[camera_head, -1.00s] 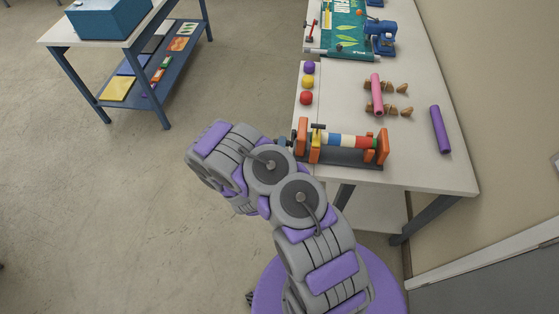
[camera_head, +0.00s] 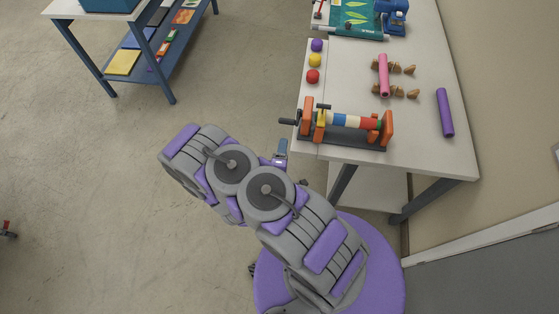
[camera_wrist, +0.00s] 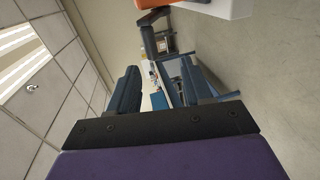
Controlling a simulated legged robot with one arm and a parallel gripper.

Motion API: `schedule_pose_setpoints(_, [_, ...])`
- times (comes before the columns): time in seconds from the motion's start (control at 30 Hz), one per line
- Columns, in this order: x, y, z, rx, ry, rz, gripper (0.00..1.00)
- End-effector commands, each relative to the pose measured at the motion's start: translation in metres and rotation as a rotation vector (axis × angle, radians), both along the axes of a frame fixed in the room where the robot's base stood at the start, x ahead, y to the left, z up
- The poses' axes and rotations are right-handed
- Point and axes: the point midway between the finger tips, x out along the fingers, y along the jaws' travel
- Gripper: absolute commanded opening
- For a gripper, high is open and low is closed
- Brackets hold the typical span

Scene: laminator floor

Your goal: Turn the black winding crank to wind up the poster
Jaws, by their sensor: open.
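A roller stand with orange ends (camera_head: 388,128) and a striped roller (camera_head: 352,120) sits at the near left end of the white table. A black crank handle (camera_head: 288,122) sticks out from its left side, past the table edge. A green poster with yellow leaves (camera_head: 355,14) lies at the table's far end; I cannot tell whether it links to this stand. My gripper (camera_head: 282,148) is just below the crank, apart from it. In the wrist view my gripper (camera_wrist: 160,68) is open, with nothing between its fingers.
A blue machine (camera_head: 394,15) stands beyond. A blue-framed shelf (camera_head: 150,50) is at upper left.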

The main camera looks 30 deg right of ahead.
Motion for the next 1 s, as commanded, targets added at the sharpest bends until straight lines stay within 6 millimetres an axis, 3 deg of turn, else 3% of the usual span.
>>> schedule_pose_setpoints(0.5, [-0.039,0.030,0.011,-0.001,0.001,0.002,0.50])
schedule_pose_setpoints(1.0, [-0.046,0.034,0.011,0.000,0.000,-0.001,0.50])
